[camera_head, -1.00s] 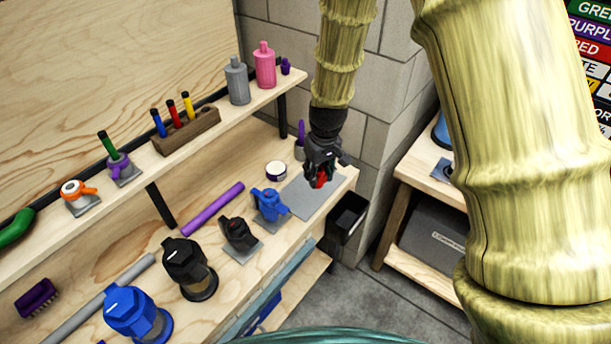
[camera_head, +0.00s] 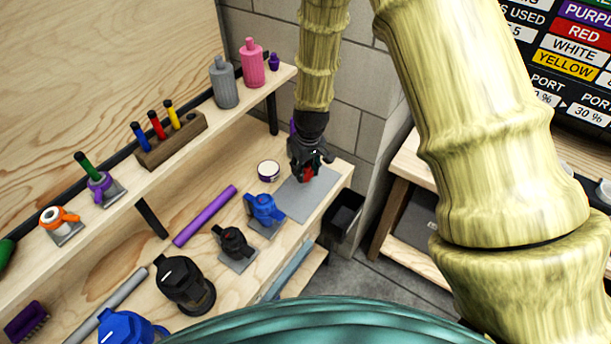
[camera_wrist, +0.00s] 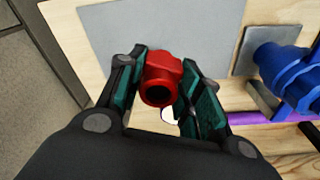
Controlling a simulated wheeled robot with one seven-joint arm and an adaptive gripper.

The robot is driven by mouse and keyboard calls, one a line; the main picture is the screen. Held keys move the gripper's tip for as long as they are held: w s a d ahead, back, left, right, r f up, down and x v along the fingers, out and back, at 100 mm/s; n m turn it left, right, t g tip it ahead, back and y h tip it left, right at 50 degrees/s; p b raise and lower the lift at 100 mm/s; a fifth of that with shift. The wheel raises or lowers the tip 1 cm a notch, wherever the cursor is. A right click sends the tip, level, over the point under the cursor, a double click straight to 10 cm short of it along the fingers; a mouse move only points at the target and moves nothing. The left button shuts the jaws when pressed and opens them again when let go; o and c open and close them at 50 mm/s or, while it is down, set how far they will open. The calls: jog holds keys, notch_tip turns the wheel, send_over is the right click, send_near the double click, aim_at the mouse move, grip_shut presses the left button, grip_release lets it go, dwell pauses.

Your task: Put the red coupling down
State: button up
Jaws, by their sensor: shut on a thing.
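The red coupling (camera_wrist: 163,76) sits between the two teal-lined fingers of my gripper (camera_wrist: 160,95) in the wrist view. My gripper is shut on it. In the head view my gripper (camera_head: 308,172) points down over the grey mat (camera_head: 304,200) at the right end of the workbench, and a small part of the red coupling (camera_head: 307,174) shows between the fingers. The grey mat also lies behind the coupling in the wrist view (camera_wrist: 135,32). I cannot tell whether the coupling touches the mat.
A blue valve (camera_head: 263,208) on a grey plate stands close to the mat, with a black valve (camera_head: 233,241) beyond it. A white-topped round tin (camera_head: 268,170) and a purple rod (camera_head: 205,215) lie nearby. A black bin (camera_head: 345,218) is beside the bench end.

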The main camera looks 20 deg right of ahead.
aim_at(305, 178)
jog(key=shift+s+f, duration=0.1)
jog(key=shift+f, duration=0.15)
jog(key=shift+f+p, duration=0.65)
jog(key=shift+f, duration=1.2)
jog(key=shift+f, duration=0.2)
jog(key=o, duration=1)
jog(key=shift+r, duration=0.1)
jog(key=shift+s+d+r+b, duration=0.15)
jog(key=shift+r+b, duration=0.5)
jog(key=shift+r, duration=1.35)
jog(key=shift+s+r+b, duration=0.3)
jog(key=shift+r+b, duration=0.35)
jog(key=shift+r, duration=1.4)
jog(key=shift+s+d+r+b, duration=0.15)
jog(key=shift+r+b, duration=0.5)
jog(key=shift+r, duration=1.35)
jog(key=shift+a, duration=0.1)
